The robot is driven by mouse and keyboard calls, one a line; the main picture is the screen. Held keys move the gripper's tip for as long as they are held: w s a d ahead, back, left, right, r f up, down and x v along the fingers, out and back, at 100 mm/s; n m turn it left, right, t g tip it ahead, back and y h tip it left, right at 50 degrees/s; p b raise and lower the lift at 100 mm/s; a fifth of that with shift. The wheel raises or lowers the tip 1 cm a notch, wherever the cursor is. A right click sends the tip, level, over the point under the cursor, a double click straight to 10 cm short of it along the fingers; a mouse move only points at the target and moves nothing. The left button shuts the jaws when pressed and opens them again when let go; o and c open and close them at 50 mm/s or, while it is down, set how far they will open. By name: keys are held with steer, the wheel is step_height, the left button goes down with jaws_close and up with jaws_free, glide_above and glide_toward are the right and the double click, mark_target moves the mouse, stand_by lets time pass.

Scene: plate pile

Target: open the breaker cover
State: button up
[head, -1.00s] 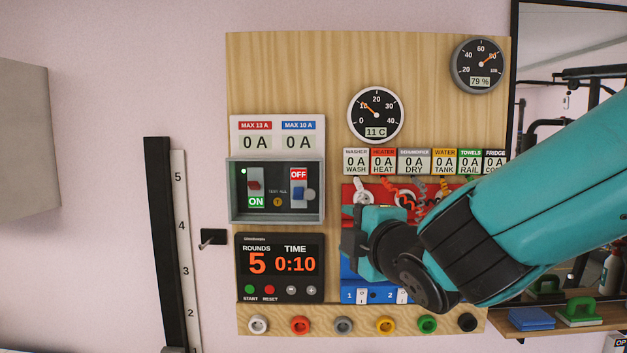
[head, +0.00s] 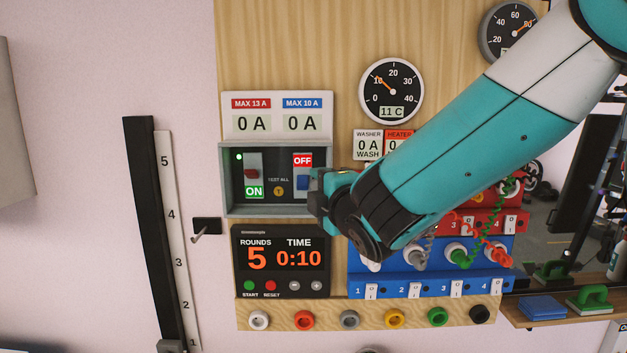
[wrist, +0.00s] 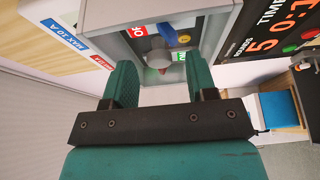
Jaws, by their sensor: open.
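The grey breaker box (head: 266,212) is on the wooden board in the head view, with a dark inside showing behind its front. A clear cover is hard to make out; the front looks closed. In the wrist view a rounded grey knob (wrist: 157,58) stands out from the box front (wrist: 128,40). My gripper (wrist: 160,78) is open, its two teal fingers either side of the knob's line, seemingly short of gripping it. In the head view my gripper (head: 316,188) is at the box's right edge.
A timer panel (head: 281,280) sits just below the box and an ammeter panel (head: 277,104) above it. Sockets with coiled cables (head: 460,255) lie right of and behind my arm. Coloured round knobs (head: 349,320) line the board's bottom.

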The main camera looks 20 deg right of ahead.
steer(key=shift+w, duration=0.5)
steer(key=shift+d, duration=0.1)
jaws_close()
steer(key=shift+f, duration=0.1)
